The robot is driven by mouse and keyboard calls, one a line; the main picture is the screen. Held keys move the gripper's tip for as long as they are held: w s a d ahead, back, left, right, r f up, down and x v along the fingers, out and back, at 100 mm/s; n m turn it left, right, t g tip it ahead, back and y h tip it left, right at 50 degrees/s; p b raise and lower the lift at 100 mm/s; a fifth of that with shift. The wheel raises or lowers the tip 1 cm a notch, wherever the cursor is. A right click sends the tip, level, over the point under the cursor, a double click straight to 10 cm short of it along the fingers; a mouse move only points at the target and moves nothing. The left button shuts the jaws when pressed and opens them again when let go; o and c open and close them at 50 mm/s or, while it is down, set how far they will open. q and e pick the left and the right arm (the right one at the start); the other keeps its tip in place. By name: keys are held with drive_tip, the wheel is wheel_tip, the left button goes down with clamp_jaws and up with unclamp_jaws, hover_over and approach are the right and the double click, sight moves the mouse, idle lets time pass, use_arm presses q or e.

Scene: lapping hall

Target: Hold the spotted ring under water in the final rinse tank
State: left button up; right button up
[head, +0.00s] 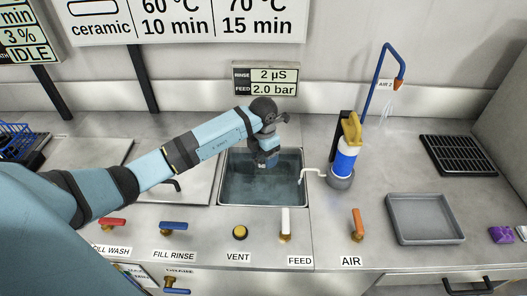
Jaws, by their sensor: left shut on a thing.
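The square steel tank (303,182), taken as the final rinse tank, is sunk into the bench and holds dark, clear water (285,185). My left gripper (268,160) points down over the back middle of this tank, its tips close to the water. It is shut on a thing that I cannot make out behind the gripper. I cannot pick out the spotted ring anywhere in view. Whether anything is under the surface cannot be told. My right gripper is not in view.
A blue-and-white bottle (346,158) with a yellow top and a pale spout stand right of the tank. Valve handles, including a white FEED lever (286,222), line the front. A grey tray (424,218) and black rack (458,155) lie right. A display (265,78) reads 2 µS.

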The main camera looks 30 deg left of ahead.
use_arm(q)
wheel_tip(320, 180, down, 19)
drive_tip(key=b, duration=1.2)
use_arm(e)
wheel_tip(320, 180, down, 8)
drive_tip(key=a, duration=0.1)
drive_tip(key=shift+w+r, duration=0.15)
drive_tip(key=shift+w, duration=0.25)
use_arm(q)
drive_tip(key=shift+r, duration=0.1)
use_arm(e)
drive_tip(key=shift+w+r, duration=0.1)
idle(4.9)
